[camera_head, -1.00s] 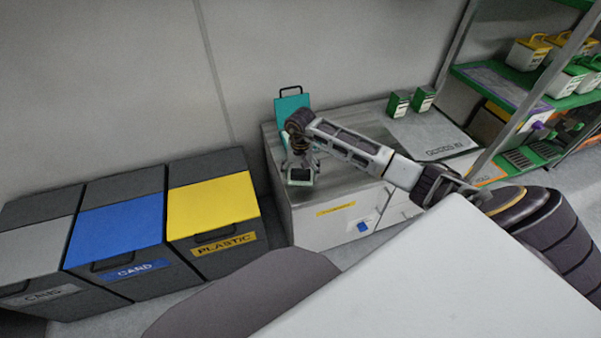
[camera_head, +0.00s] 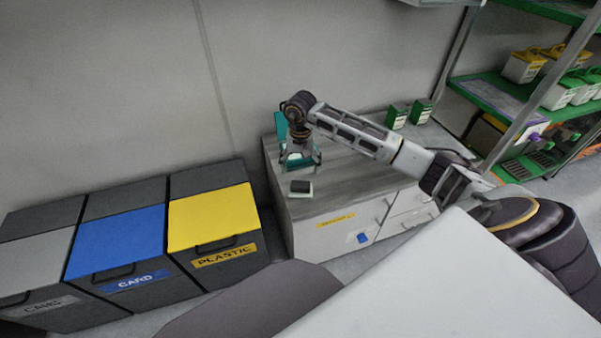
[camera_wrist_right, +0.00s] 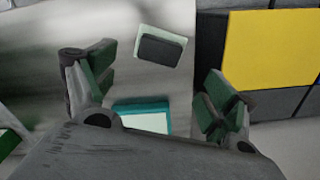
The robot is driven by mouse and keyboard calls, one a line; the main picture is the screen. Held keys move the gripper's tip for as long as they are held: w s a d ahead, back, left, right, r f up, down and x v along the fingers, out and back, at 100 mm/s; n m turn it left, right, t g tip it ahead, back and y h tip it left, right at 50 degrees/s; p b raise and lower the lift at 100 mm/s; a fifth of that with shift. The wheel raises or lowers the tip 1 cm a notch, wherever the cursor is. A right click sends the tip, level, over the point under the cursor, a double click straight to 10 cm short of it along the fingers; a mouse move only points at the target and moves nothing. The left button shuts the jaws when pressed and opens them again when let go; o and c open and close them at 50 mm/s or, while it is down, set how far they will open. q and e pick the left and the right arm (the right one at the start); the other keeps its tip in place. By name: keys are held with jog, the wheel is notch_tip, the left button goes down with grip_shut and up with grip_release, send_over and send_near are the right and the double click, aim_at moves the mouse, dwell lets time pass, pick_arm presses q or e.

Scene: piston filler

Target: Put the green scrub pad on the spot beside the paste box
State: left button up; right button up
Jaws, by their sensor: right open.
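The scrub pad (camera_head: 300,187), a dark slab on a pale green layer, lies on the grey counter near its front left edge. In the right wrist view the pad (camera_wrist_right: 160,48) lies beyond the fingertips, apart from them. My right gripper (camera_head: 302,164) is open and empty, just behind and above the pad. A teal box (camera_head: 280,125) with a handle stands behind my gripper, partly hidden by it. A teal edge with a pale panel (camera_wrist_right: 142,117) shows between the fingers in the wrist view; I take it for the same box. My left gripper is out of view.
Two green boxes (camera_head: 410,114) stand at the back right of the counter (camera_head: 345,180). Grey, blue and yellow-lidded bins (camera_head: 212,217) stand to the left. A green shelf rack (camera_head: 490,95) with several containers is at right. The counter right of the pad is clear.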

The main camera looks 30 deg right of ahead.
jog(key=shift+r, duration=1.1)
